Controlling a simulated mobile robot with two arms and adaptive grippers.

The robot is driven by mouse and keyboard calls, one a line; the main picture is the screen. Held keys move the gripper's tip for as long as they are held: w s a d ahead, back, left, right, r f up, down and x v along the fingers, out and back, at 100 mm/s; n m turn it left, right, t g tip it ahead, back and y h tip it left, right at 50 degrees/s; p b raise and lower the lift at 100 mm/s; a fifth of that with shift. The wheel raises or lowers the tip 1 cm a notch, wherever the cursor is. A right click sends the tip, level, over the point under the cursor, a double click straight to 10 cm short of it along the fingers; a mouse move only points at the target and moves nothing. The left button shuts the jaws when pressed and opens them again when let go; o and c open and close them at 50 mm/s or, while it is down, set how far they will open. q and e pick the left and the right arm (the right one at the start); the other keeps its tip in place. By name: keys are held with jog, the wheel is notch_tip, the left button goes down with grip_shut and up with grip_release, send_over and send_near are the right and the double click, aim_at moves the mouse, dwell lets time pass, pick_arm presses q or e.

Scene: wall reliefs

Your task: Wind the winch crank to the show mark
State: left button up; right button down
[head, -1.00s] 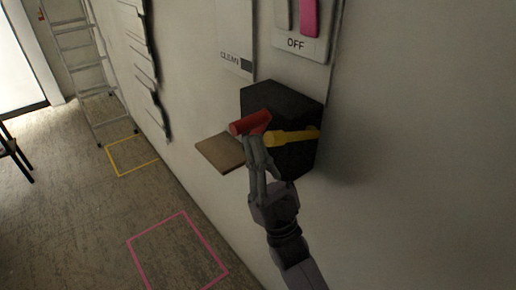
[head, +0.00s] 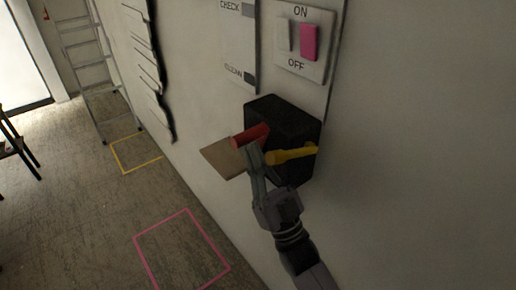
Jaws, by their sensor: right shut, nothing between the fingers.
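The winch is a black box (head: 284,112) on the wall, right of centre. Its crank has a yellow arm (head: 291,155) and a red handle (head: 250,135) that points left. My right gripper (head: 253,152) is at the crank, its fingertips just below the red handle. It is shut with nothing between its fingers. Whether it touches the handle I cannot tell. A label strip (head: 247,40) above the box reads CHECK and, lower down, what looks like CLEAN. I see no mark that reads show. My left gripper is not in view.
A white switch plate (head: 320,72) with ON and OFF and a pink rocker is above the box. A tan board (head: 222,158) juts out left of it. A ladder (head: 85,60) leans farther back. Yellow and pink outlines (head: 183,250) mark the open floor.

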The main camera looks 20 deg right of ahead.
aim_at(247, 140)
jog(key=shift+w+a+r+g+h+p, duration=0.25)
jog(key=shift+w+r+g+p, duration=0.35)
jog(key=shift+p, duration=0.65)
jog(key=shift+w+a+r+g+h+p, duration=0.2)
jog(key=shift+w+r+g+p, duration=0.4)
jog(key=shift+p, duration=0.6)
jog(key=shift+w+f, duration=0.15)
